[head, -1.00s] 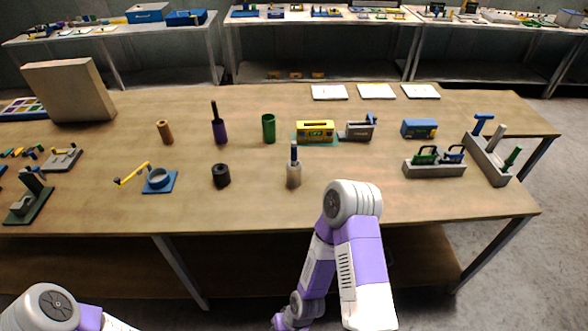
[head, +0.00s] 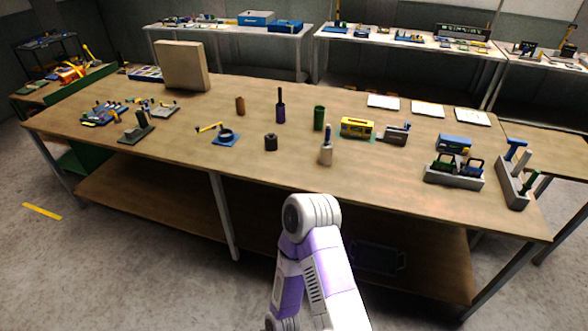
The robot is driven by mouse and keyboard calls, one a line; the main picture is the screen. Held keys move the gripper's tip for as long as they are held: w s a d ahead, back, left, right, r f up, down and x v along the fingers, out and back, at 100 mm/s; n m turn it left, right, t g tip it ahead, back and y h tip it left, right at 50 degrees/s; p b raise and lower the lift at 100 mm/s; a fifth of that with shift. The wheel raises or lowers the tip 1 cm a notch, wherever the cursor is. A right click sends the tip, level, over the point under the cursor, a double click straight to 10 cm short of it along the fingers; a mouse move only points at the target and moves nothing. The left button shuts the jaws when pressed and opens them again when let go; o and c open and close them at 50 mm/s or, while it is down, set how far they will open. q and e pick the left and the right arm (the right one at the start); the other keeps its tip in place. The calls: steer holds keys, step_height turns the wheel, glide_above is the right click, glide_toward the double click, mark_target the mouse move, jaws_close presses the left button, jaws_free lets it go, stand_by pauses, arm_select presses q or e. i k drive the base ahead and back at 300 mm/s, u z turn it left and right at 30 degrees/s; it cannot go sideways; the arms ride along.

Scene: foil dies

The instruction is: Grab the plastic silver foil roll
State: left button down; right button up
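No roll in the head view is plainly silver foil. Several upright cylinders stand on the long wooden table (head: 290,165): a brown roll (head: 240,106), a purple one with a dark handle (head: 280,113), a green one (head: 319,118), a short black one (head: 271,142) and a pale grey one with a blue top (head: 326,155). I cannot tell which is the foil roll. My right arm bends in front of the table's near edge. Its gripper is out of view below. My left gripper is not in view.
A yellow box (head: 357,128), a blue box (head: 454,143) and grey tool holders (head: 454,182) stand on the right. A blue base with a yellow arm (head: 226,137) and a large beige block (head: 182,66) stand on the left. The table's front strip is mostly clear.

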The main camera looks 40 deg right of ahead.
mark_target(325, 153)
steer(key=u, duration=0.35)
steer(key=i, duration=1)
steer(key=z, duration=0.8)
steer(key=i, duration=1.2)
steer(key=z, duration=1)
